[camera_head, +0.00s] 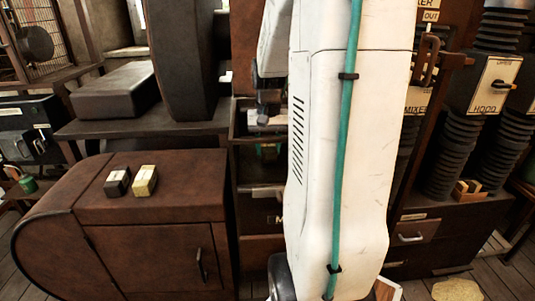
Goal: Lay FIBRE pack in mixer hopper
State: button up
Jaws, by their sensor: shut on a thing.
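My gripper (267,101) is a small dark shape left of my white arm, partly hidden by it. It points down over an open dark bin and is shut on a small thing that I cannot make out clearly. The bin (240,153) stands mid-picture, and a label starting with M shows on the front below it; my arm hides the rest. I cannot tell for sure whether this is the mixer hopper. A dark pack (117,182) and a yellow pack (144,181) lie on the brown cabinet, their print unreadable. No FIBRE label is legible.
The brown rounded cabinet (155,215) fills the lower left. Behind it is a dark bench (190,125) with a dark block (115,90). At right stand black bellows columns (455,150), a HOOD panel (494,84) and a MIXER sign (415,109). A yellowish patch (456,289) lies on the floor.

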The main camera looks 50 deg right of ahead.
jog(key=shift+f, duration=1.2)
jog(key=shift+f, duration=0.15)
jog(key=o, duration=1)
notch_tip(320, 180, up, 12)
jog(key=shift+r, duration=0.15)
